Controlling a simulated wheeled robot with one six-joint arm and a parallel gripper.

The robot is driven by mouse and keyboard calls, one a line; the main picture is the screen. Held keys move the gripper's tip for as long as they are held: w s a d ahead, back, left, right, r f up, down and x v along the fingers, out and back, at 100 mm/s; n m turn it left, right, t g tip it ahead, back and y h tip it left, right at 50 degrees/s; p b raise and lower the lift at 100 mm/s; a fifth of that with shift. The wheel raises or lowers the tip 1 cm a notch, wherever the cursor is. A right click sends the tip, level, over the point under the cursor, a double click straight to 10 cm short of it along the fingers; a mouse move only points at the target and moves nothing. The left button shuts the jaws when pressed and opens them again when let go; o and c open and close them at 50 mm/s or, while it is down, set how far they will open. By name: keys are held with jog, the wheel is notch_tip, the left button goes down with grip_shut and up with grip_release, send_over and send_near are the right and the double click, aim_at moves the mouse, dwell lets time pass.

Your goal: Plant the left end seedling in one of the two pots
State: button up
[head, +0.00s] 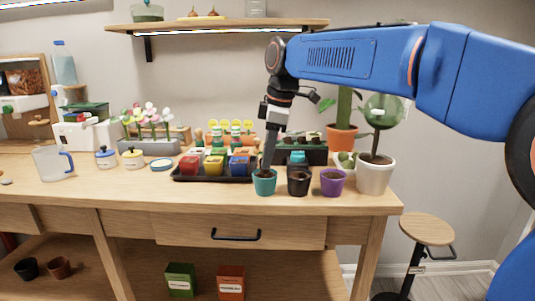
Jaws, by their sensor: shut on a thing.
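My gripper (267,167) points straight down at the teal pot (264,185), its tips at or just above the rim. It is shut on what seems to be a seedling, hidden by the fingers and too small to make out. I cannot tell whether it touches the soil. A black pot (298,184) and a purple pot (333,184) stand to the right of the teal one, with no plant visible in either. The dark seedling planter (315,157) stands behind them with small green seedlings; its left part is partly hidden by my gripper.
A white pot (373,178) with a round-topped plant stands at the right table end. A terracotta pot (342,140) is behind. The wall shelf (220,27) overhangs at the back.

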jog(key=shift+d+x, duration=0.1)
jog(key=shift+x, duration=0.55)
jog(key=shift+d+x, duration=0.15)
jog(key=shift+x, duration=0.45)
jog(key=shift+s+f, duration=0.1)
jog(key=shift+s, duration=0.05)
jog(key=o, duration=1.1)
jog(key=o, duration=0.4)
jog(key=shift+c, duration=0.2)
jog(key=shift+w+a+v, duration=0.15)
jog(key=shift+a+v, duration=0.05)
jog(key=shift+v, duration=0.95)
jog(key=shift+w+a+v, duration=0.15)
jog(key=shift+a+v, duration=0.1)
jog(key=shift+v, duration=0.9)
jog(key=shift+w+a+v, duration=0.15)
jog(key=shift+a+v, duration=0.05)
jog(key=shift+v, duration=0.9)
jog(key=shift+r, duration=0.2)
